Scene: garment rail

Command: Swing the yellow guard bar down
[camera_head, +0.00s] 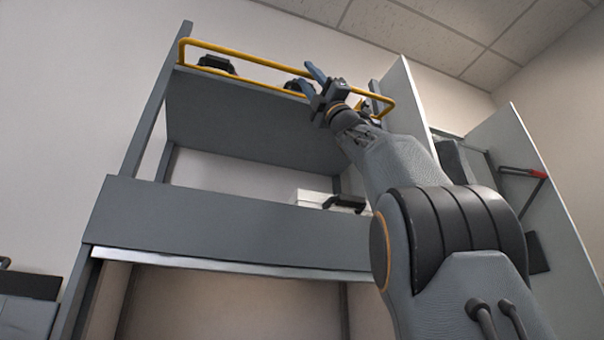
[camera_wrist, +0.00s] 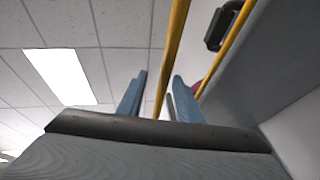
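The yellow guard bar (camera_head: 240,55) runs along the front of the high shelf, with its upper rail standing above the shelf edge. In the wrist view the guard bar (camera_wrist: 175,50) passes between my two blue fingers. My gripper (camera_head: 311,80) is up at the bar, right of its middle. In the wrist view my gripper (camera_wrist: 158,98) is open, with a gap visible on both sides of the bar; I cannot tell whether either finger touches it. A second yellow length shows to the right in that view.
Dark objects (camera_head: 215,64) sit on the high shelf behind the bar. A white box with a dark handle (camera_head: 325,200) stands on the lower level. An open white cabinet with a red-handled item (camera_head: 525,172) is at right.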

